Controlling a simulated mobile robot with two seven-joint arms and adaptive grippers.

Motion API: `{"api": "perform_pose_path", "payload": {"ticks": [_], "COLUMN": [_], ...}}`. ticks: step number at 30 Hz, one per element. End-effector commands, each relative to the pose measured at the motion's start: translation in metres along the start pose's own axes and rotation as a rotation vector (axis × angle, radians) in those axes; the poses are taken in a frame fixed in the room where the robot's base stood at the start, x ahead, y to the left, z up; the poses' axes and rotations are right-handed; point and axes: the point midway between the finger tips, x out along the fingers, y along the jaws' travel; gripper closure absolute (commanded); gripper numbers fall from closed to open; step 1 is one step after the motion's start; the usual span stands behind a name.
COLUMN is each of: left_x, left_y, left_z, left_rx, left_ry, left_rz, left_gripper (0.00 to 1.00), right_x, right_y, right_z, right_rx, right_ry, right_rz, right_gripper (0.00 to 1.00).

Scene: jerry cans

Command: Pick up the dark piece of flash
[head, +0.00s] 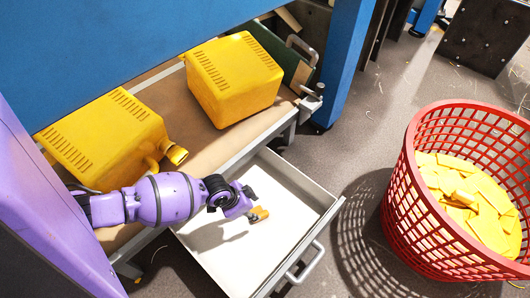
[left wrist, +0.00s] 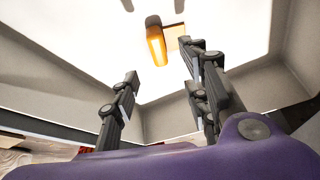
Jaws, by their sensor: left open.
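A dark orange-yellow piece of flash (head: 259,214) lies in the white-floored open drawer (head: 215,262). In the left wrist view the orange piece (left wrist: 157,46) lies beyond my fingertips, between their lines, with a paler tan piece (left wrist: 173,38) partly showing beside it. My left gripper (head: 248,200) is over the drawer, close to the piece. In the left wrist view the gripper (left wrist: 162,68) has its two fingers well apart with nothing between them. Whether the fingertips touch the piece cannot be told. My right gripper is not in view.
A red basket (head: 408,200) with several yellow pieces stands on the floor at the right. The drawer walls surround my gripper, and a blue post (head: 346,60) stands behind.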

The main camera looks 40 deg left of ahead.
Motion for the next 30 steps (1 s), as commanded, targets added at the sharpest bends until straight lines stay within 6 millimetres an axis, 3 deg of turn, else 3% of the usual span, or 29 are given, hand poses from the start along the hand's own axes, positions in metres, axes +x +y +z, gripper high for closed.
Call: {"api": "perform_pose_path", "payload": {"ticks": [8, 13, 21, 28, 30], "left_x": [0.027, 0.04, 0.077, 0.078, 0.078], "left_y": [0.003, 0.002, 0.001, 0.001, 0.001], "left_z": [0.006, 0.008, 0.011, 0.011, 0.011], "left_rx": [-0.01, -0.009, -0.009, -0.008, -0.008], "left_ry": [-0.016, -0.016, -0.013, -0.013, -0.013], "left_rz": [0.011, 0.011, 0.01, 0.009, 0.009], "left_gripper": [0.58, 0.58, 0.58, 0.58, 0.64], "right_x": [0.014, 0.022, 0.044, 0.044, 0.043], "right_y": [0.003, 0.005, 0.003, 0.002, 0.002], "right_z": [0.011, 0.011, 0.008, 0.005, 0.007], "right_rx": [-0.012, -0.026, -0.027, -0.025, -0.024], "right_ry": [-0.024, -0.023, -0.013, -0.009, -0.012], "right_rz": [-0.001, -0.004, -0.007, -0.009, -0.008], "right_gripper": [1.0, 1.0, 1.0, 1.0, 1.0]}}
